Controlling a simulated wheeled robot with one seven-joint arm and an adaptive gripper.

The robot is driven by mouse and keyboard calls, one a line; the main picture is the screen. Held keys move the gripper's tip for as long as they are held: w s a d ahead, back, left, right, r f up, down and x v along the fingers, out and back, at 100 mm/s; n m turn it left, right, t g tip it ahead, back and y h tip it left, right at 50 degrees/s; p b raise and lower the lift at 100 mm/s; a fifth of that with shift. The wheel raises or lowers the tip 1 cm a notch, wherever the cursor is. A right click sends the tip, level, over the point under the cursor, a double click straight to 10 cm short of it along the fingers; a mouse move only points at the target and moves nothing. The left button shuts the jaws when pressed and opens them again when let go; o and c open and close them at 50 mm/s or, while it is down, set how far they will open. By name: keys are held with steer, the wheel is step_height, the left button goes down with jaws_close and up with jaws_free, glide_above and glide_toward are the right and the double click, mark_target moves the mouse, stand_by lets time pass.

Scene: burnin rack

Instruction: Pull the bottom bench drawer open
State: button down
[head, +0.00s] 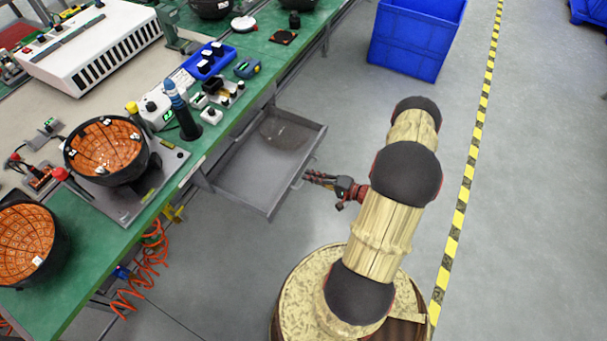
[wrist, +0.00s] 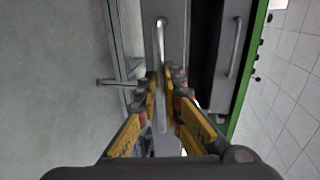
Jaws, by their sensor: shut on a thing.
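A grey bench drawer (head: 255,180) stands pulled out from under the green bench in the head view. Its inside is mostly bare, with a dark round patch near the back. My gripper (head: 312,178) is at the drawer's outer front. In the wrist view, my gripper (wrist: 166,98) is shut on the drawer's bar handle (wrist: 161,38), which runs between the yellow-sided fingers. Another drawer front with its own handle (wrist: 233,48) lies to the right, nearer the green bench edge, across a dark gap.
The green bench (head: 225,130) carries black bowls, small tools and a white box unit. An orange coiled hose (head: 145,275) hangs below it. A blue crate (head: 415,38) stands on the floor at the back.

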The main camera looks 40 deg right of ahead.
steer(key=shift+s, duration=0.2)
steer(key=c, duration=1.9)
jaws_free()
steer(key=shift+d, duration=0.1)
steer(key=v, duration=1.2)
